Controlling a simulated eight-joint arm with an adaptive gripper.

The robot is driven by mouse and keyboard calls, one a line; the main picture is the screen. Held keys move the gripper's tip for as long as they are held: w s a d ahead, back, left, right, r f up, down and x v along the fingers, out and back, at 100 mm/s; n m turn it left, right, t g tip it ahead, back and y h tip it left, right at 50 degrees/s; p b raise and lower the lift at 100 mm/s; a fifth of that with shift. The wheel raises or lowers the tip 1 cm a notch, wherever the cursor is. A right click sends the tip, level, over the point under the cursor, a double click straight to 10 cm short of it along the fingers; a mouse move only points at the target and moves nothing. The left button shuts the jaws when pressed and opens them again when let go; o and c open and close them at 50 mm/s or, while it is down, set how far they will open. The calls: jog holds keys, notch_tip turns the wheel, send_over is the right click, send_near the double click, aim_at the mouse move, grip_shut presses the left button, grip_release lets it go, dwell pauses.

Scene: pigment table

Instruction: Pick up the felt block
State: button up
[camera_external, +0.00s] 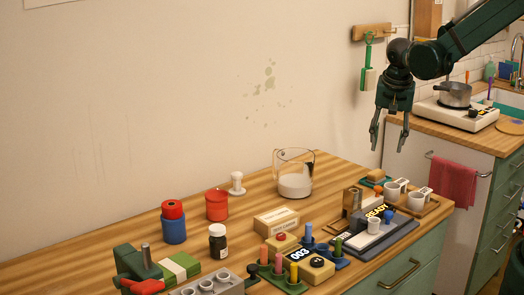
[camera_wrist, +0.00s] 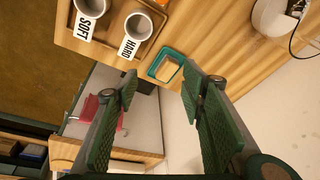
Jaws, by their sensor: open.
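A small tan block (camera_external: 376,174), which looks like the felt block, sits in a shallow teal tray (camera_external: 364,181) at the back right of the wooden table. In the wrist view the tan block (camera_wrist: 167,70) lies in the teal tray (camera_wrist: 176,53), just beyond the gap between my fingertips. My gripper (camera_external: 389,146) is open and empty, pointing down, above the table's back right area and clear of the block. Its two green fingers (camera_wrist: 160,88) show spread apart in the wrist view.
Two white cups (camera_external: 393,190) stand on a wooden tray beside the teal tray; the wrist view shows their SOFT and HARD labels (camera_wrist: 130,47). A READY device (camera_external: 377,210) and a glass beaker (camera_external: 294,175) are nearby. The wall (camera_external: 150,100) lies behind the table.

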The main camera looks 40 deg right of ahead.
aim_at(377, 172)
jog(key=shift+w+d+f+m+g+h+p, duration=0.15)
jog(key=shift+w+d+f+m+g+p, duration=0.35)
jog(key=shift+w+f+m+p, duration=0.55)
jog(key=shift+w+d+f+m+g+h+p, duration=0.25)
jog(key=shift+w+d+f+m+p, duration=0.4)
jog(key=shift+w+f+m+p, duration=0.4)
jog(key=shift+w+d+f+m+g+h+p, duration=0.1)
jog(key=shift+w+d+f+m+g+p, duration=0.55)
jog(key=shift+w+p, duration=0.5)
jog(key=shift+w+a, duration=0.1)
jog(key=shift+w, duration=0.05)
jog(key=shift+f, duration=0.15)
jog(key=shift+x, duration=1.2)
jog(key=shift+f, duration=0.1)
jog(key=shift+w+x, duration=0.1)
jog(key=shift+x, duration=1.15)
jog(key=shift+w+x, duration=0.15)
jog(key=shift+x, duration=1.1)
jog(key=shift+c, duration=0.7)
jog(key=c, duration=0.8)
